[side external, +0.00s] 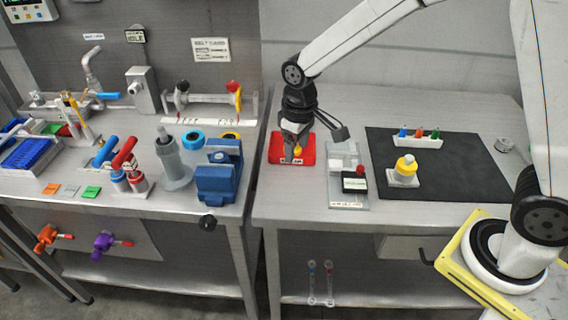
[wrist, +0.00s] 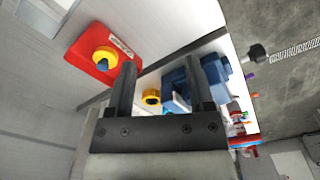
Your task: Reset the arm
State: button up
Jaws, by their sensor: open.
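My gripper (side external: 291,150) hangs from the arm over the red tray (side external: 278,158) on the right-hand bench in the side view. In the wrist view its two dark fingers (wrist: 160,75) stand wide apart with nothing held between them. The red tray (wrist: 84,70) also shows there, up and left of the fingers, with a white label and a yellow ring-shaped piece (wrist: 113,55) with a blue centre on it. In the side view the yellow piece (side external: 298,151) shows beside the fingers. I cannot tell the gap between my fingertips and the tray.
A blue vise (side external: 219,181) stands left of the bench gap. Right of the tray are a grey fixture (side external: 345,197), a black mat (side external: 462,160), a yellow-capped piece (side external: 405,167) and a rack of small coloured items (side external: 418,138). The bench behind the tray is mostly clear.

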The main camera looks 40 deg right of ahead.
jog(key=s+d+m+t, duration=0.2)
jog(key=s+d, duration=0.6)
jog(key=s, duration=0.5)
jog(key=shift+s+f+m, duration=0.3)
jog(key=shift+f+m, duration=0.15)
jog(key=shift+m, duration=0.15)
